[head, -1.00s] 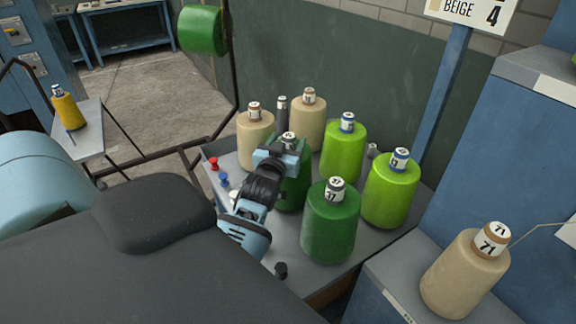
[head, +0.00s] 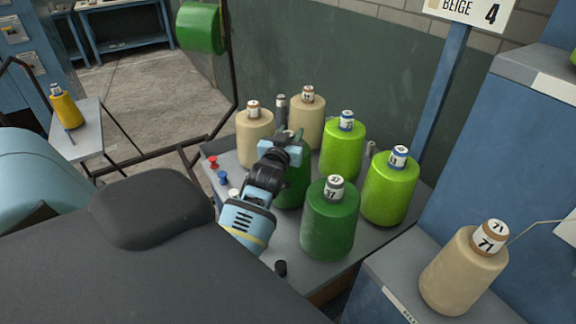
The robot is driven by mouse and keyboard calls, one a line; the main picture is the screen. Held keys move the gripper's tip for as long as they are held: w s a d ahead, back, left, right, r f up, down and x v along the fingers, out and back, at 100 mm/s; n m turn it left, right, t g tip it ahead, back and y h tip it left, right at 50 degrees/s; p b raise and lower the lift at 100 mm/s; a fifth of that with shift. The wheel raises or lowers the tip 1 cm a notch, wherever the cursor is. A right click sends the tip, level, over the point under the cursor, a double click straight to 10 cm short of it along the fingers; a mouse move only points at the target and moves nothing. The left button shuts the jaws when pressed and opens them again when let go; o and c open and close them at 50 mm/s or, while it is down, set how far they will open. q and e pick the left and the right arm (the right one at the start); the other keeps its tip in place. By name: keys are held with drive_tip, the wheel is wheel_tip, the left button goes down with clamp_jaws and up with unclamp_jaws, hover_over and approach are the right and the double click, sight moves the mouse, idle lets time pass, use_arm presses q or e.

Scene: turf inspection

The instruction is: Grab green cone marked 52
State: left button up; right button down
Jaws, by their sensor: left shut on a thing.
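My left gripper (head: 280,152) is shut at the top of a dark green cone (head: 294,187) in the middle of the grey table. The gripper hides most of this cone's tip, and I cannot read its label. A second dark green cone (head: 328,222), marked 37, stands upright in front and to the right of it, apart from the gripper. Two bright lime green cones stand to the right, one behind (head: 343,152) and one nearer (head: 388,190); their labels are too small to read. My right gripper is not in view.
Two beige cones (head: 254,138) (head: 306,124) stand behind the gripper. Small red and blue pegs (head: 223,178) line the table's left edge. A beige cone marked 71 (head: 463,272) stands on the right ledge. A blue post (head: 443,90) rises behind the table.

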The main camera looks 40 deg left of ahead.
use_arm(q)
clamp_jaws()
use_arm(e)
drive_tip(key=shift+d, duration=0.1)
use_arm(q)
drive_tip(key=shift+r, duration=0.3)
drive_tip(key=shift+r, duration=0.1)
